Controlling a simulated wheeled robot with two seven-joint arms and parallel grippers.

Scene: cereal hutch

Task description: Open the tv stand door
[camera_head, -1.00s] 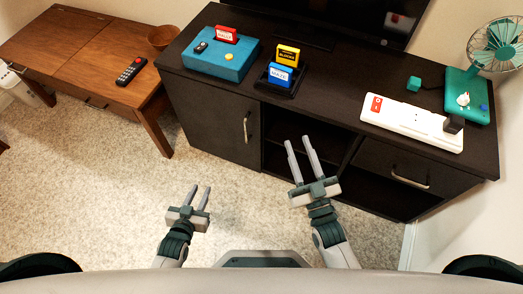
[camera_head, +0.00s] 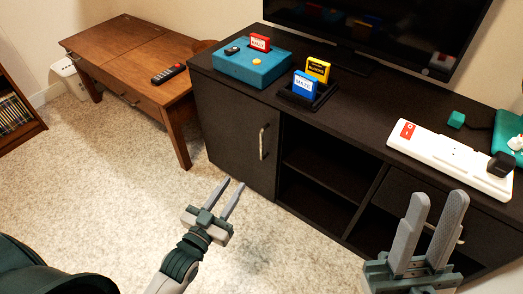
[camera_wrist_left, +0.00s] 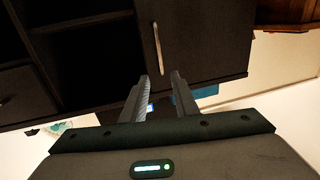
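The black tv stand (camera_head: 310,130) fills the right half of the head view. Its door (camera_head: 234,132) at the left end is closed, with a vertical metal handle (camera_head: 263,142) near the door's right edge. My left gripper (camera_head: 230,197) is open and empty, over the carpet in front of the door and lower than the handle. In the left wrist view the handle (camera_wrist_left: 156,48) stands beyond my open fingers (camera_wrist_left: 160,85), apart from them. My right gripper (camera_head: 432,225) is open and empty in front of the drawer at the right.
On the stand are a blue console (camera_head: 252,67), game cartridges (camera_head: 305,84), a white power strip (camera_head: 450,158) and a television (camera_head: 380,30). A wooden table (camera_head: 140,70) stands to the left, and a bookshelf (camera_head: 18,110) at the far left. The carpet (camera_head: 120,190) before the door is clear.

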